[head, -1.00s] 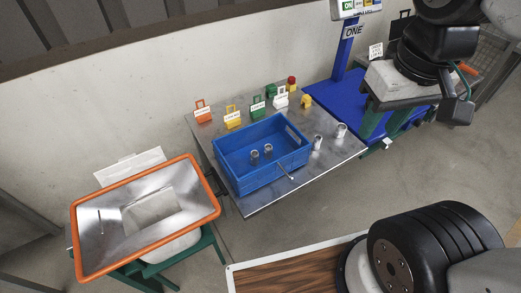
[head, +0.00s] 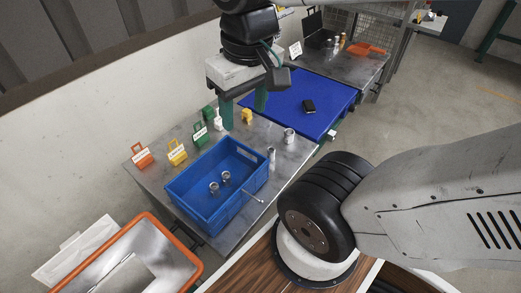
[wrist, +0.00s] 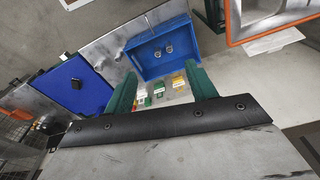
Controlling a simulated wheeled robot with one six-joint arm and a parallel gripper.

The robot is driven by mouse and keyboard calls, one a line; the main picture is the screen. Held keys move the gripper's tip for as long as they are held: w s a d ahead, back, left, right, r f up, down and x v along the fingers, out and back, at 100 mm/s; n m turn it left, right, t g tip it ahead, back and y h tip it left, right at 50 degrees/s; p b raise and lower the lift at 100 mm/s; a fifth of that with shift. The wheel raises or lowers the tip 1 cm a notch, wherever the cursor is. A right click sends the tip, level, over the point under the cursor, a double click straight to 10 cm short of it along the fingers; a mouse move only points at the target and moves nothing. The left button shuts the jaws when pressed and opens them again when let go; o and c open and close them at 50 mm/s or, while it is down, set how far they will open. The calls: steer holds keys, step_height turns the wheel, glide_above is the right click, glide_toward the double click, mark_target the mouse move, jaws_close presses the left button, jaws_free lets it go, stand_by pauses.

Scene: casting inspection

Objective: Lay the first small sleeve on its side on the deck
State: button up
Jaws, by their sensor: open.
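Two small grey metal sleeves stand upright in the blue crate (head: 181,201), one nearer the left (head: 213,188) and one to its right (head: 226,177). Both also show in the wrist view (wrist: 157,53). Two more metal sleeves, one slim (head: 271,155) and one wider (head: 289,136), stand on the steel table right of the crate. My gripper (head: 243,118) is open and empty above the back of the table, its green fingers apart; they also show in the wrist view (wrist: 161,72). A blue platform (head: 315,92) lies behind right. Which surface is the deck, I cannot tell.
Orange (head: 141,155), yellow (head: 177,152) and green (head: 199,135) tagged blocks line the table's back edge. An orange-rimmed hopper (head: 150,257) stands front left. A dark object (head: 308,106) lies on the platform.

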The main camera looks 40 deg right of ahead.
steer(key=w+d+f+m, duration=0.5)
steer(key=w+d+f, duration=0.2)
steer(key=w, duration=0.4)
steer(key=m+g, duration=0.1)
steer(key=m, duration=1.1)
glide_above(271, 149)
step_height(271, 149, down, 31)
steer(key=shift+f, duration=0.1)
step_height(271, 149, down, 8)
steer(key=shift+s+r, duration=0.1)
steer(key=c, duration=1.2)
